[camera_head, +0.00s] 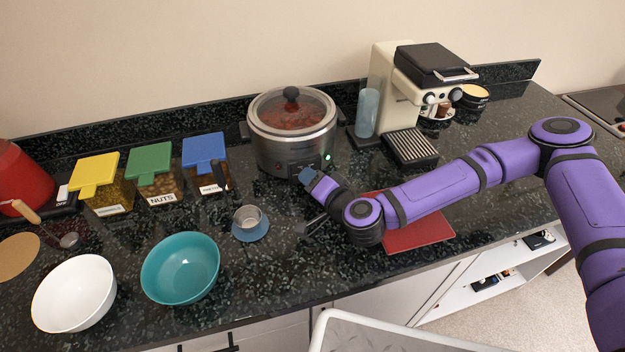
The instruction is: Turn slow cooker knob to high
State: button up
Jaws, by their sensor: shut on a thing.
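The slow cooker (268,158) is a round silver pot with a glass lid and black lid knob, standing at the back middle of the counter. Red food shows through the lid. A small green light (327,156) glows on its lower right front. My gripper (305,176) is at the lower front of the cooker, just below and left of the light, with my purple arm reaching in from the right. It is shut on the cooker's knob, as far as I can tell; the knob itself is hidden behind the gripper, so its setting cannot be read.
A small metal cup on a blue saucer (262,229), a teal bowl (180,268) and a white bowl (75,293) sit left. A red board (425,232) lies under my arm.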

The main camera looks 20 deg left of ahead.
jog(key=o, duration=0.9)
jog(key=v, duration=1)
jog(key=shift+s+d+r, duration=0.1)
jog(key=shift+s+d, duration=0.2)
